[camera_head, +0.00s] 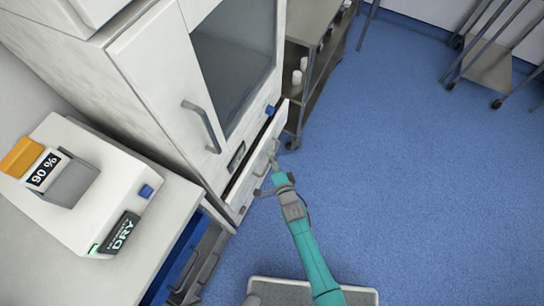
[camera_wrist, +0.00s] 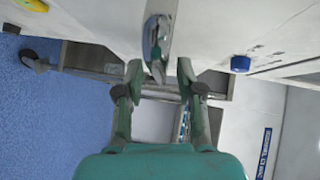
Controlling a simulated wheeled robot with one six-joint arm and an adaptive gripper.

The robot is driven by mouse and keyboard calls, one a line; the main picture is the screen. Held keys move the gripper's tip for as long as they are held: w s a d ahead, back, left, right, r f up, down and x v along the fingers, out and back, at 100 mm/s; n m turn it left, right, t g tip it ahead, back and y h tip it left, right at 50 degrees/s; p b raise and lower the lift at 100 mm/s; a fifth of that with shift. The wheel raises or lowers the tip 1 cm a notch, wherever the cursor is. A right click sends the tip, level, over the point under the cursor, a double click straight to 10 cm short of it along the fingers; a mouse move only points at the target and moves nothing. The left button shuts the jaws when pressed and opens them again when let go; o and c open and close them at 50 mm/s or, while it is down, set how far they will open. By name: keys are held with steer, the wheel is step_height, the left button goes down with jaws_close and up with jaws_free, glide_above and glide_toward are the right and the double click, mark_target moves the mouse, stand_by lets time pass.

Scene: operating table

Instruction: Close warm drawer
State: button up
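The warm drawer (camera_head: 248,182) is the white drawer low in the tall white cabinet, under the glass door. Its front seems to stand out a little from the cabinet, with a narrow gap along its top. Its metal handle (camera_wrist: 158,32) shows at the top middle of the wrist view. My gripper (camera_head: 271,178) is at the drawer front, by the handle. In the wrist view my gripper (camera_wrist: 159,70) has its two fingers apart, with the handle's near end between them. I cannot tell whether they touch it. The drawer's inside is hidden.
The glass cabinet door (camera_head: 232,65) above is shut, with a long handle (camera_head: 203,127). A white device (camera_head: 120,170) marked "DRY" stands on the counter at left. A metal shelf cart (camera_head: 312,60) is just right of the cabinet.

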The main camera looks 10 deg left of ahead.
steer(key=shift+w+a, duration=0.2)
steer(key=shift+w, duration=0.25)
jaws_close()
